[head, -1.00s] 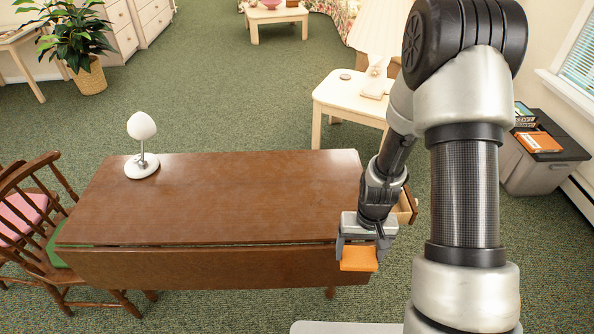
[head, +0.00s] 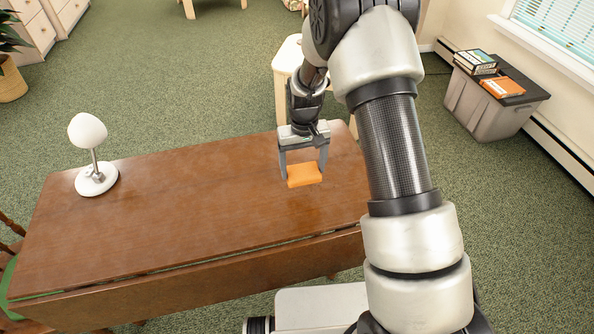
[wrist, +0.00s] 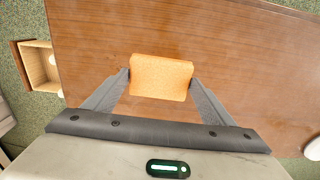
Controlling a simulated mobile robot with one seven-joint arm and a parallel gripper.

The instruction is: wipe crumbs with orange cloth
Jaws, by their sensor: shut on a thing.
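My gripper (head: 304,172) is shut on the orange cloth (head: 305,176), a small folded block held between its two fingers. In the wrist view the cloth (wrist: 161,78) spans the gap between the fingertips. The gripper is over the right part of the brown wooden table (head: 190,205). I cannot tell whether the cloth touches the tabletop or is just above it. No crumbs can be made out on the table in either view.
A white lamp (head: 95,180) stands at the table's left end. An open drawer (wrist: 40,66) juts out beside the table in the wrist view. A grey bin (head: 490,102) with books stands at the right. The tabletop between lamp and gripper is clear.

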